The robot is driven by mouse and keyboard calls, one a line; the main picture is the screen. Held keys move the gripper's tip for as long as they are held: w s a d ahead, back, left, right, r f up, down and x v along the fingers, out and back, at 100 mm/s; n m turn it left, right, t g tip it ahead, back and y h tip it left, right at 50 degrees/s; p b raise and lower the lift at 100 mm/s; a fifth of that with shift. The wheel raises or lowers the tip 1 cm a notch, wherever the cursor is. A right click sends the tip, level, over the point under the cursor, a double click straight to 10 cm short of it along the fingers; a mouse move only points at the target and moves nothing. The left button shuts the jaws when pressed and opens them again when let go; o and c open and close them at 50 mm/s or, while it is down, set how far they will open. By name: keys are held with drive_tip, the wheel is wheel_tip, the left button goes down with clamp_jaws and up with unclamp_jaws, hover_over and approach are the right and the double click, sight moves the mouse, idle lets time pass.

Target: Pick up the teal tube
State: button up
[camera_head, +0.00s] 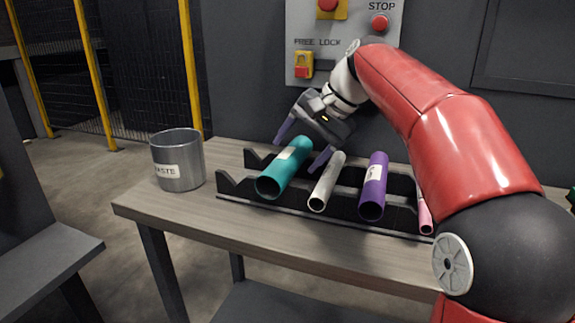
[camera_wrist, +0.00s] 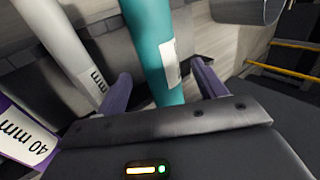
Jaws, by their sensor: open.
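The teal tube (camera_head: 283,168) lies in the leftmost place of a dark notched rack, with a white label near its far end. My gripper (camera_head: 302,150) is open above the far part of the tube, with one purple finger on each side of it. In the wrist view the teal tube (camera_wrist: 160,45) runs between the two fingers of my gripper (camera_wrist: 165,90), and its label faces the right finger. I cannot tell whether either finger touches it. The near end of the tube is open and hollow.
A grey-white tube (camera_head: 327,182), a purple tube (camera_head: 373,187) and a pink tube (camera_head: 424,212) lie to the right in the rack (camera_head: 232,186). A metal waste bin (camera_head: 178,160) stands left on the wooden table (camera_head: 150,205). A control panel (camera_head: 343,20) is on the wall behind.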

drive_tip(key=shift+x, duration=1.35)
drive_tip(key=c, duration=1.3)
